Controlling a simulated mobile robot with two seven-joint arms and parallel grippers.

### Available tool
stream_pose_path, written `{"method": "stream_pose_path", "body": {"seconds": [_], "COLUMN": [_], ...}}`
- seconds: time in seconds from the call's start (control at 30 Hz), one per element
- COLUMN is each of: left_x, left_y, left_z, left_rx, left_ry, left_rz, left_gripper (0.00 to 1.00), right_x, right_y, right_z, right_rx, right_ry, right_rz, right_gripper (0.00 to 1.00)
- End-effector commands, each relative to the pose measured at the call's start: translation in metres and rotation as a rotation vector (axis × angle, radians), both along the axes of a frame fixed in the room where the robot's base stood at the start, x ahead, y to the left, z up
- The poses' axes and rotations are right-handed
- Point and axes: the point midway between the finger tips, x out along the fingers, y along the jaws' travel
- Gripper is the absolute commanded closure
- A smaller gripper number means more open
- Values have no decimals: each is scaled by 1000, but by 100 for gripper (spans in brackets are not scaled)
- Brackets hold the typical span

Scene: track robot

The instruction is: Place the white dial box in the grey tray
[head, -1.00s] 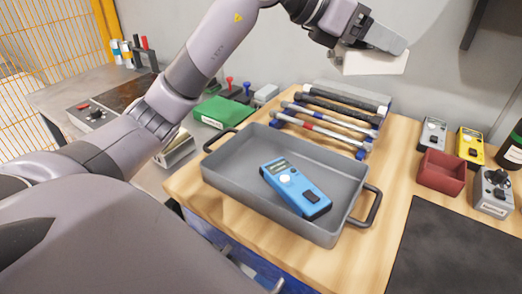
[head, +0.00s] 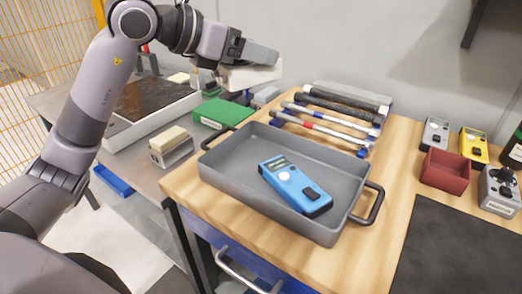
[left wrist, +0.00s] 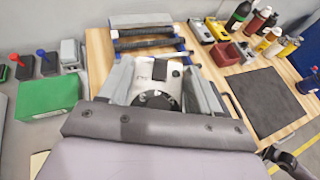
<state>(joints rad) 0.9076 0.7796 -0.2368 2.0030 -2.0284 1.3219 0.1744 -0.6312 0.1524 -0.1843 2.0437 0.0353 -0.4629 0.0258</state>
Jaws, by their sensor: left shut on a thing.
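My left gripper (head: 258,57) is shut on the white dial box (head: 248,77) and holds it in the air above the back left part of the grey tray (head: 268,210). In the left wrist view the box (left wrist: 160,72) sits between the two fingers, its dark round dial facing the camera. The tray stands on the wooden bench, with a handle at each end. A blue meter (head: 295,184) lies inside it, with bare floor to its left. My right gripper is not in view.
Several rods lie on a rack (head: 330,118) behind the tray. A green box (head: 222,113) is at the back left. A red bin (head: 445,170), a yellow device (head: 472,145) and grey devices stand at the right. A dark mat (head: 450,245) lies at the front right.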

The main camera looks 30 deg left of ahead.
Motion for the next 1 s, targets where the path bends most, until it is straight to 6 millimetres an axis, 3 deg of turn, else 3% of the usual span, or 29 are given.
{"method": "stream_pose_path", "body": {"seconds": [0.1, 0.5, 0.63, 0.87, 1.0], "left_x": [0, 0, 0, 0, 0], "left_y": [0, 0, 0, 0, 0], "left_z": [-30, -115, -133, -148, -169], "left_rx": [-2, -2, -2, -1, -2], "left_ry": [3, 1, 0, -2, 1], "left_rz": [0, 0, -1, 0, 0], "left_gripper": [76, 76, 76, 76, 76], "right_x": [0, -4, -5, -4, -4], "right_y": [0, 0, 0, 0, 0], "right_z": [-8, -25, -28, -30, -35], "right_rx": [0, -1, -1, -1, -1], "right_ry": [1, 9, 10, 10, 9], "right_rz": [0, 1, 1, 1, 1], "right_gripper": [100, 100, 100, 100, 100]}}
